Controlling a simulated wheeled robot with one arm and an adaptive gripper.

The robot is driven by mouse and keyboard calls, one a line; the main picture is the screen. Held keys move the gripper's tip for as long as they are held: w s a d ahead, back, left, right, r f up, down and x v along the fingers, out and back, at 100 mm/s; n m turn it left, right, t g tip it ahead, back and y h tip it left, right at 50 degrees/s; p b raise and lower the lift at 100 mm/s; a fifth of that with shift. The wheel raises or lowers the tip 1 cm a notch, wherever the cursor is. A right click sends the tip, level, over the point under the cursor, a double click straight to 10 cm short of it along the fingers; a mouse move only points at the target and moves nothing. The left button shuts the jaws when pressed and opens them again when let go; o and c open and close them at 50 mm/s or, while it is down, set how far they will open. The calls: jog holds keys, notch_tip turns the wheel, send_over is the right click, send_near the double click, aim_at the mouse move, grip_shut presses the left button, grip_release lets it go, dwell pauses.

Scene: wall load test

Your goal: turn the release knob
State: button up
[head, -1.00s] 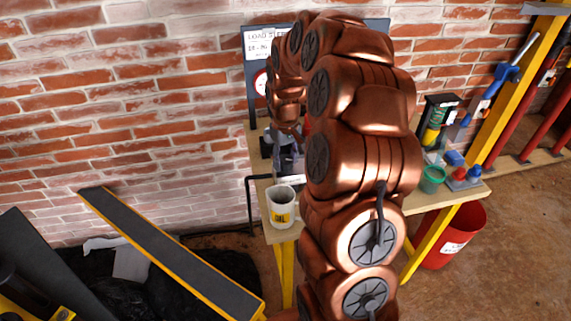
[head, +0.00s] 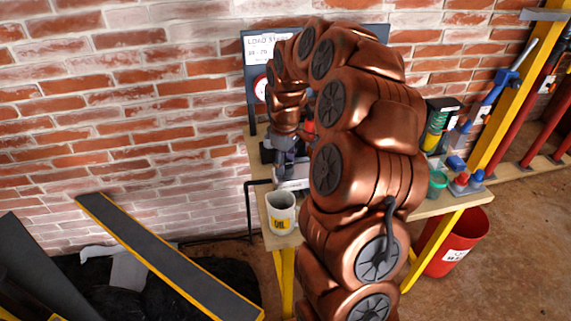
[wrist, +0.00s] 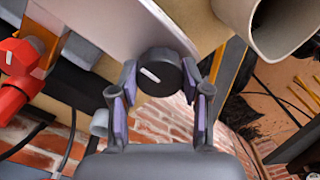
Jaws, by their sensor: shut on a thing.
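The release knob (wrist: 160,72) is a round black knob with a white mark, on the edge of a light grey panel (wrist: 105,22) in the wrist view. The mark lies slanted, from upper left to lower right. My gripper (wrist: 159,76) has one finger pad on each side of the knob and is shut on it. In the head view my gripper (head: 285,172) is at the front of the grey unit (head: 296,178) on the bench. The knob is hidden there.
A white mug (head: 280,214) stands on the bench's near left corner, close to my gripper; it also shows in the wrist view (wrist: 268,25). Red fittings (wrist: 18,75) are at the wrist view's left. A green cup (head: 437,183) and a red bucket (head: 462,240) are to the right.

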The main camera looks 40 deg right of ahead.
aim_at(285, 164)
jog(key=o, duration=1.1)
jog(key=shift+o, duration=0.2)
notch_tip(285, 164, up, 12)
dwell(0.4)
